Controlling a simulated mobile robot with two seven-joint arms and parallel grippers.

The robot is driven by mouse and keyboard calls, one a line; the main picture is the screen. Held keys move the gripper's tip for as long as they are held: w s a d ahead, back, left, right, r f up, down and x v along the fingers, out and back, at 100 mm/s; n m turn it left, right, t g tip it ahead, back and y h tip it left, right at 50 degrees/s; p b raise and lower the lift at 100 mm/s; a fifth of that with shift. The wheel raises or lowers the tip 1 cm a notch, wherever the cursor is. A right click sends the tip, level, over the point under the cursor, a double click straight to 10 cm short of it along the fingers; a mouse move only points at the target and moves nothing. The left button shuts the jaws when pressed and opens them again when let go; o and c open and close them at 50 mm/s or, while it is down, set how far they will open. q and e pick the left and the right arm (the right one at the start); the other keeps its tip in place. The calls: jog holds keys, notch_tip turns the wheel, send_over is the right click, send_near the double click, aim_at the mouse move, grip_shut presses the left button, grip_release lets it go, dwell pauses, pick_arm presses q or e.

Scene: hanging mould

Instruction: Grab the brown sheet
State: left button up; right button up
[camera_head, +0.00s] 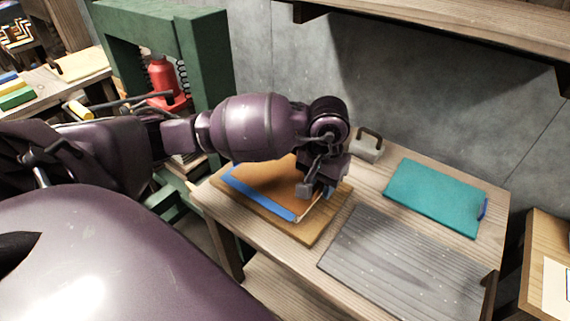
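The brown sheet (268,178) lies on a wooden board (312,234) at the left of the wooden table. My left arm reaches in from the left and hides the sheet's back part. My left gripper (314,191) points down at the sheet's right corner. Its fingers are small and dark here, and I cannot tell whether they touch the sheet or are closed on it. My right gripper is not in view.
A grey ridged board (395,262) lies at the table's front right, and a teal mat (435,196) behind it. A grey block with a handle (367,148) stands at the back. A green press frame (207,62) with a red jack (164,78) stands left. A shelf (450,28) hangs above.

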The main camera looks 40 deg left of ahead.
pick_arm(q)
jog(key=shift+f, duration=0.5)
grip_shut()
